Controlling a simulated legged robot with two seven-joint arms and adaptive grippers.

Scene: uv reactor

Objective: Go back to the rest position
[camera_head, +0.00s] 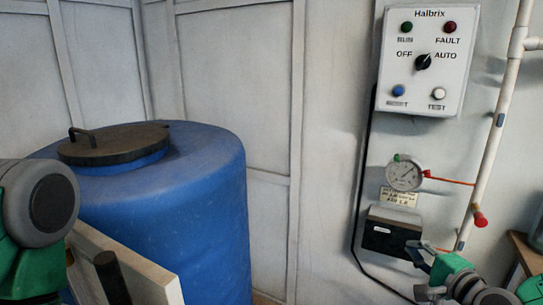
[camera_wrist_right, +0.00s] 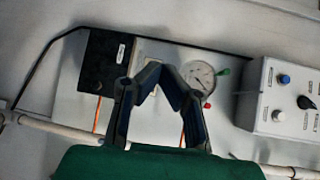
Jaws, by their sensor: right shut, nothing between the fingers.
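My right gripper (camera_head: 421,272) is at the lower right in the head view, in front of the wall and just below the dark box (camera_head: 392,232). In the right wrist view my right gripper (camera_wrist_right: 160,78) has its fingertips drawn together, with nothing held between them. It points at the wall between the dark box (camera_wrist_right: 103,62) and the round gauge (camera_wrist_right: 199,76), with no contact visible. My left arm (camera_head: 38,215) shows at the left edge of the head view; its gripper is out of view.
A white Halbrix control box (camera_head: 425,75) hangs on the wall above the gauge (camera_head: 404,173). A pale pipe (camera_head: 498,125) with a red-handled valve (camera_head: 479,218) runs down at right. A blue barrel (camera_head: 205,205) with a black lid stands left, behind a pale board (camera_head: 125,268).

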